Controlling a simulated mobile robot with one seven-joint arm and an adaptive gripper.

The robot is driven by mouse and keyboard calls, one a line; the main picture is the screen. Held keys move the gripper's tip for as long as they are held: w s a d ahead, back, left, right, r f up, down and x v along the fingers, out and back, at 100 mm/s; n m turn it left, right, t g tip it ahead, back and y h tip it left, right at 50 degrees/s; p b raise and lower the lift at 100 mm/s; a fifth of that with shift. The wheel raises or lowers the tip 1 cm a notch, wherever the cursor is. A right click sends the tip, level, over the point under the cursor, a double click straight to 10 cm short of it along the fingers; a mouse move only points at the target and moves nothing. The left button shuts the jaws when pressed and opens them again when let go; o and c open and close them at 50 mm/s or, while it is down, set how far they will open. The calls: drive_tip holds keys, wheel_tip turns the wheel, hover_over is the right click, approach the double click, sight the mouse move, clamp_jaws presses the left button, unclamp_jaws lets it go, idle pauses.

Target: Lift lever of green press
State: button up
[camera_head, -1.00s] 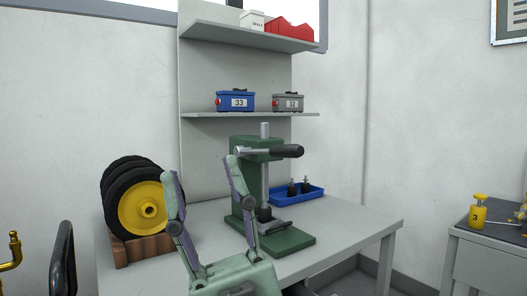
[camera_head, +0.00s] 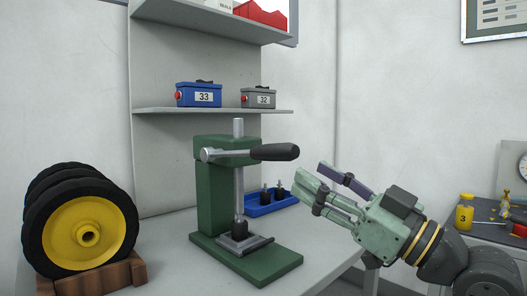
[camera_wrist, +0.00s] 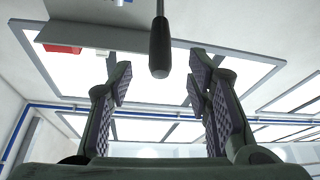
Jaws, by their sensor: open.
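The green press (camera_head: 212,190) stands on the grey table with an upright metal shaft. Its lever (camera_head: 275,152) has a black grip and sticks out roughly level to the right. My gripper (camera_head: 312,174) is open and empty, to the right of the grip's end and slightly lower, with its fingers pointing left and up. In the wrist view the black lever grip (camera_wrist: 160,50) hangs down from the top, in line with the gap between my open fingertips (camera_wrist: 158,80). No contact with the lever is visible.
A blue tray (camera_head: 262,209) with small dark parts sits behind the press. Black wheels with a yellow hub (camera_head: 65,235) stand on a wooden block at left. A blue box (camera_head: 188,97) and a grey box (camera_head: 250,101) sit on the shelf (camera_head: 215,111) above.

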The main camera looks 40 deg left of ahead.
sight(274, 151)
drive_tip(key=p+x, duration=0.2)
drive_tip(key=x, duration=0.8)
drive_tip(key=shift+c, duration=0.2)
clamp_jaws()
idle(0.5)
